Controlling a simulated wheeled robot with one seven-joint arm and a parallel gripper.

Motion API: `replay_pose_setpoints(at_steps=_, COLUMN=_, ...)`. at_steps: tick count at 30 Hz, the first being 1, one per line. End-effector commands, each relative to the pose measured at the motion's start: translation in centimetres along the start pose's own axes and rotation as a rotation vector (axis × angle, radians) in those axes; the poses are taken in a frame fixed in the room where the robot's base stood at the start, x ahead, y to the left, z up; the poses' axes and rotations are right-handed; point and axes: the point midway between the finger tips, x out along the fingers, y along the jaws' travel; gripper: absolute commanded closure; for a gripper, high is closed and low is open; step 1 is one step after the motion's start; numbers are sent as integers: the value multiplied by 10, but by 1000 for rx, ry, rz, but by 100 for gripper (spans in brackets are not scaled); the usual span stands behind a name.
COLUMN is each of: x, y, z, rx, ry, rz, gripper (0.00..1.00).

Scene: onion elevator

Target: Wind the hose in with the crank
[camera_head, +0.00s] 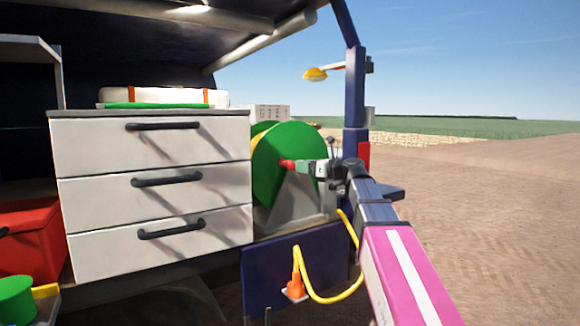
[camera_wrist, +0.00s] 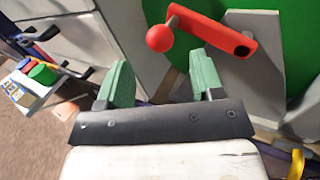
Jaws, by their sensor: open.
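The green hose reel (camera_head: 268,170) stands at the right end of the drawer unit, in the back of a vehicle. Its red crank (camera_head: 287,164) points out from the disc. In the wrist view the crank arm (camera_wrist: 225,32) runs left to a round red knob (camera_wrist: 160,38). My gripper (camera_head: 302,167) is close to the crank. In the wrist view my green fingers (camera_wrist: 158,70) are open and empty. The knob appears beyond the fingertips, between them in the picture; contact cannot be seen. The yellow hose (camera_head: 347,262) hangs below the reel in a loop to an orange end piece (camera_head: 295,286).
A white drawer unit (camera_head: 150,190) with dark handles stands left of the reel. A red box (camera_head: 28,240) and a green round object (camera_head: 15,298) are at far left. A blue post (camera_head: 355,90) carries a yellow lamp (camera_head: 315,74). Open dirt ground lies to the right.

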Motion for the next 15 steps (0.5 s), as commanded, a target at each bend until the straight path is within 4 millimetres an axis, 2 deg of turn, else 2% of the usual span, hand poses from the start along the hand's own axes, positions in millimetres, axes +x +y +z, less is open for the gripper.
replay_pose_setpoints(at_steps=1, x=12, y=-1, z=0, rx=0, ry=1, rz=3, gripper=39)
replay_pose_setpoints(at_steps=6, x=40, y=-1, z=0, rx=-1, ry=1, rz=2, gripper=39)
replay_pose_setpoints(at_steps=15, x=65, y=0, z=0, rx=-2, ry=1, rz=0, gripper=39)
